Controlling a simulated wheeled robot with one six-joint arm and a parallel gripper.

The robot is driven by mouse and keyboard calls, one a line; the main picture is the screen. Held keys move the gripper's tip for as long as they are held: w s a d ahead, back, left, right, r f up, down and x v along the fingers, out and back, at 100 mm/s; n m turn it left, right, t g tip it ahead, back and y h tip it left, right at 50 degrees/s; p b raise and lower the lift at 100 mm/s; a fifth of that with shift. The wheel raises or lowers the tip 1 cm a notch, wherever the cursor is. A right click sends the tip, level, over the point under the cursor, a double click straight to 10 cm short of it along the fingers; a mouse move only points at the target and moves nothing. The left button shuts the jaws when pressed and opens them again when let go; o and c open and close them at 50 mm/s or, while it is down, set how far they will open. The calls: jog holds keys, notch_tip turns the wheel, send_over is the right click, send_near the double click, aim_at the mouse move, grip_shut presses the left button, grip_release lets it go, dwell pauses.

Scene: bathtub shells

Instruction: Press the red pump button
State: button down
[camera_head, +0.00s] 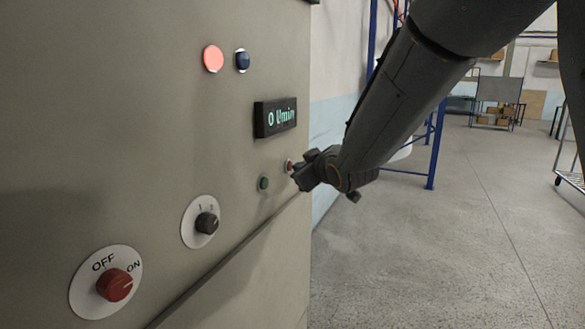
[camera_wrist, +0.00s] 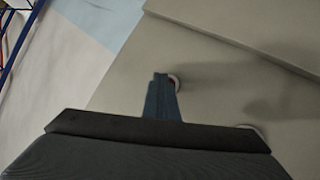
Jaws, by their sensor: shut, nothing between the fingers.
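The red pump button (camera_head: 289,166) is a small round button on the grey control panel (camera_head: 150,150), at the right of the green button (camera_head: 263,183). My gripper (camera_head: 299,176) is shut and empty, with its tip right at the red button and partly covering it in the head view. In the wrist view my shut fingers (camera_wrist: 161,84) point at the panel. A pale rim with a bit of red, the red button (camera_wrist: 175,82), shows just behind the fingertips. I cannot tell whether the fingers touch it. The display (camera_head: 275,117) reads 0 l/min.
A lit red lamp (camera_head: 213,58) and a dark blue one (camera_head: 242,60) sit high on the panel. A black selector knob (camera_head: 207,223) and a red OFF/ON knob (camera_head: 115,285) are lower left. A blue frame (camera_head: 435,145) stands behind my arm.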

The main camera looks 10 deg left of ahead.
jog(key=shift+s+d, duration=0.3)
jog(key=shift+d, duration=0.45)
jog(key=d, duration=0.1)
jog(key=s+d+p, duration=0.1)
jog(key=d, duration=0.1)
jog(key=d+p, duration=0.1)
jog(key=shift+s+d, duration=0.35)
dwell(0.5)
